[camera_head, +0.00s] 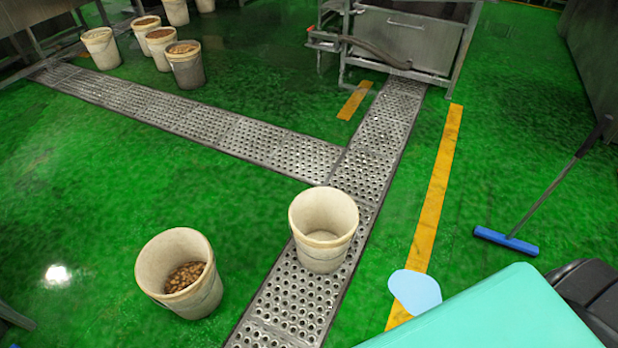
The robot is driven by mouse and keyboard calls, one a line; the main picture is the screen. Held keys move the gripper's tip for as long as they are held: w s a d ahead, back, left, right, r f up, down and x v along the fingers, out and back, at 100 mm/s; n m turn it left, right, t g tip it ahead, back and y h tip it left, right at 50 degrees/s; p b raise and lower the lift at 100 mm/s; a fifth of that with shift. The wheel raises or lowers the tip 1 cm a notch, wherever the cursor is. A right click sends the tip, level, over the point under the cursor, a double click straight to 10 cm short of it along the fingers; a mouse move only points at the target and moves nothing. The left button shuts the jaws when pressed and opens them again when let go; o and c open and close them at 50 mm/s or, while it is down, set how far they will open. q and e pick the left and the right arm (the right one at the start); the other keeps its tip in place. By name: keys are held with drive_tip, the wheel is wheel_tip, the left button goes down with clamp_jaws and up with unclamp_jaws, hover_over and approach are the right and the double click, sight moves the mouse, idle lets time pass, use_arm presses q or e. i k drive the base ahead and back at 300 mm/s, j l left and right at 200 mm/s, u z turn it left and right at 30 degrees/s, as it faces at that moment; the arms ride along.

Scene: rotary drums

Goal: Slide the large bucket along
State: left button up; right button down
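Two large cream buckets stand upright close to me in the head view. One bucket (323,254) looks empty and stands on the perforated metal drain strip. The other bucket (207,297) stands on the green floor to its left and holds brown nut-like contents at the bottom. I cannot tell which of the two the task means. Neither of my grippers shows in this view, and nothing touches either bucket.
Drain grating (290,303) forms a T across the green floor. Several filled buckets (187,69) stand at the back left. A steel machine (405,42) stands at the back. A blue squeegee (506,242) and a turquoise surface (510,315) are at right.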

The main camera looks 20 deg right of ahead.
sight(323, 220)
drive_tip(key=z, duration=0.85)
drive_tip(key=i+j+z, duration=0.1)
drive_tip(key=i, duration=0.15)
